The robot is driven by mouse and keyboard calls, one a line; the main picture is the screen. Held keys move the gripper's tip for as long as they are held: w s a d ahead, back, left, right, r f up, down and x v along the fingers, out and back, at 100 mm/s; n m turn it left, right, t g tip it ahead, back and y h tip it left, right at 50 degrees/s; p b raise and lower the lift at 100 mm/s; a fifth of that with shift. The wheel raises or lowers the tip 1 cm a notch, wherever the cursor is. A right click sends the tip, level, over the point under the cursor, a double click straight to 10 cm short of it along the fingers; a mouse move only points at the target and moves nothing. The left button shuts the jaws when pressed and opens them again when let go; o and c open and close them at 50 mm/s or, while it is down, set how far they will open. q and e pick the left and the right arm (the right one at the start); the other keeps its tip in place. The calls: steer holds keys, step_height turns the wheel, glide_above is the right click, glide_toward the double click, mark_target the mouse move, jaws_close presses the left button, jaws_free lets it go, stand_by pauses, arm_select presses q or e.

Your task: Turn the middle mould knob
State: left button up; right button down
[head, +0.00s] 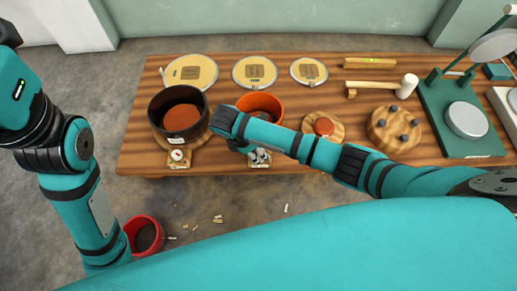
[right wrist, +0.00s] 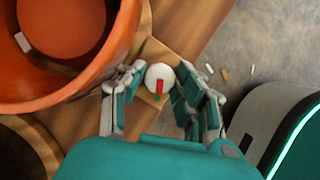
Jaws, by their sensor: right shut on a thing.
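The middle mould is an orange round pot (head: 262,101) on the wooden table; it fills the upper left of the right wrist view (right wrist: 112,62). Its knob (right wrist: 160,75), white and round with a red pointer mark, sits on a small wooden block in front of the pot. A green mark shows just below the pointer. My right gripper (head: 259,157) is at the front of this mould, shut on the knob with one finger on each side. In the head view the gripper mostly hides the knob. My left arm is at the left, but its gripper is not visible.
A dark pot (head: 163,107) with its own dial (head: 177,155) stands left of the middle mould. A small round wooden piece (head: 323,127) and a pegged wooden disc (head: 394,128) lie to the right. A red bucket (head: 145,235) stands on the floor.

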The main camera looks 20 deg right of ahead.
steer(key=c, duration=1.2)
jaws_free()
steer(key=shift+c, duration=0.2)
steer(key=v, duration=1.2)
